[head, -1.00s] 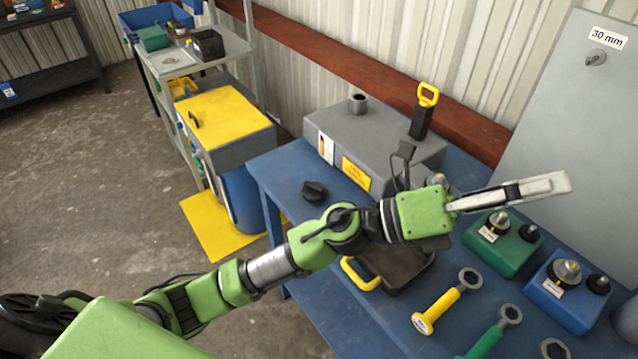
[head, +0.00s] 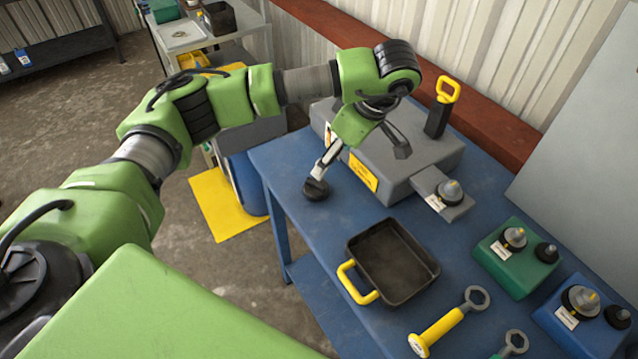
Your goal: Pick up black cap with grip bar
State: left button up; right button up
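The black cap (head: 316,191) rests on the blue table (head: 285,165) near its left edge, in front of the grey box. My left gripper (head: 318,179) points down at the cap from above, its fingertips at the top of the cap where the grip bar is. The fingers are seen nearly edge-on and hide the bar, so I cannot tell whether they are closed on it. My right gripper is out of view.
A grey box (head: 410,160) with a yellow label stands behind the cap. A black tray (head: 432,277) with a yellow handle lies to the right. Green (head: 515,270) and blue (head: 560,318) blocks and a yellow-handled ring wrench (head: 440,328) lie further right.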

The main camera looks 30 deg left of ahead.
pick_arm(q)
jog(key=p, duration=0.3)
send_near(317, 182)
jog(key=x, duration=0.5)
jog(key=shift+s+a+r, duration=0.15)
jog(key=shift+s+a, duration=0.05)
jog(key=shift+a+f, duration=0.15)
jog(key=shift+f, duration=0.25)
jog(key=p+x, duration=0.2)
jog(key=x, duration=0.2)
jog(key=shift+w+f+p, duration=0.15)
jog(key=shift+f+p, duration=0.15)
jog(key=shift+f, duration=0.05)
jog(key=c, duration=1.2)
